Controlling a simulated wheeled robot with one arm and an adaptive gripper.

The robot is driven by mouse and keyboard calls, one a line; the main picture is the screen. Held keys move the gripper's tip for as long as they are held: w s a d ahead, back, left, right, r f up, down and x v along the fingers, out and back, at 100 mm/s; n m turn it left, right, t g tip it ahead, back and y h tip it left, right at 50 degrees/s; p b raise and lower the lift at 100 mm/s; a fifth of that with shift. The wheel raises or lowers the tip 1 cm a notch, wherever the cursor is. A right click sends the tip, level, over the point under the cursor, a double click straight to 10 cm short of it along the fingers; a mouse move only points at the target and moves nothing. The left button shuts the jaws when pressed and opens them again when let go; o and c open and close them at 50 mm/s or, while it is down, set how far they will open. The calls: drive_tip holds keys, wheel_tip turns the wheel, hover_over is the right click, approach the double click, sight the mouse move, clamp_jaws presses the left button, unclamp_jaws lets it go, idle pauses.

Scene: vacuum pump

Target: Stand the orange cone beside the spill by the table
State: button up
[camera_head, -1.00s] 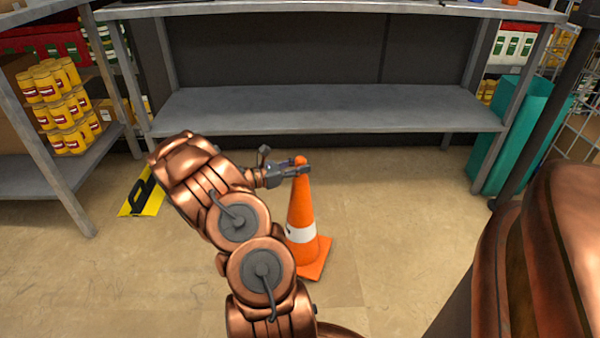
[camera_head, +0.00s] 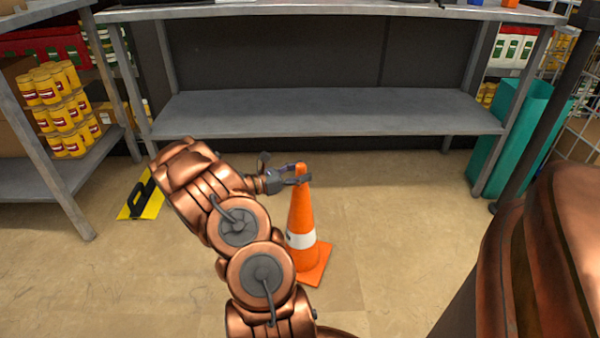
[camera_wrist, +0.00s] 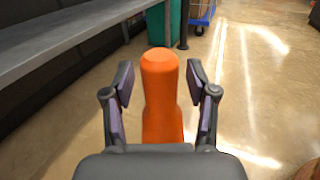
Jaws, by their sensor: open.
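The orange cone (camera_head: 302,215) with a white band stands upright on its square orange base on the floor, in front of the table (camera_head: 330,112). My gripper (camera_head: 297,175) is at the cone's top, with its fingers around the tip. In the wrist view the cone's rounded top (camera_wrist: 160,75) is between the two spread fingers, with a gap on each side. My gripper is open and holds nothing. I cannot make out a spill in either view; my arm hides part of the floor.
A shelf with yellow cans (camera_head: 55,110) stands at the left, a teal bin (camera_head: 510,140) at the right. The floor right of the cone is clear.

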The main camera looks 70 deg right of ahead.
drive_tip(key=shift+w+a+r, duration=0.2)
drive_tip(key=p+v, duration=0.4)
drive_tip(key=v, duration=0.7)
drive_tip(key=shift+w, duration=0.15)
drive_tip(key=s+a+r+m+t+y, duration=0.1)
drive_tip(key=s+a+r+m+y, duration=0.15)
drive_tip(key=a+r, duration=0.35)
drive_tip(key=s+a+r+m+y, duration=0.2)
drive_tip(key=a+r+m+y, duration=0.15)
drive_tip(key=a, duration=0.45)
drive_tip(key=s+a+m+t+y, duration=0.1)
drive_tip(key=s+a+t+y, duration=0.1)
drive_tip(key=a, duration=0.9)
drive_tip(key=s+a+r+m+t+y, duration=0.1)
drive_tip(key=s+a+t+y, duration=0.2)
drive_tip(key=a, duration=0.8)
drive_tip(key=s+a+m+t+y, duration=0.1)
drive_tip(key=s+a+t+y, duration=0.1)
drive_tip(key=a, duration=1)
drive_tip(key=shift+s+r+t, duration=0.3)
drive_tip(key=shift+s+t, duration=0.2)
drive_tip(key=shift+s, duration=0.75)
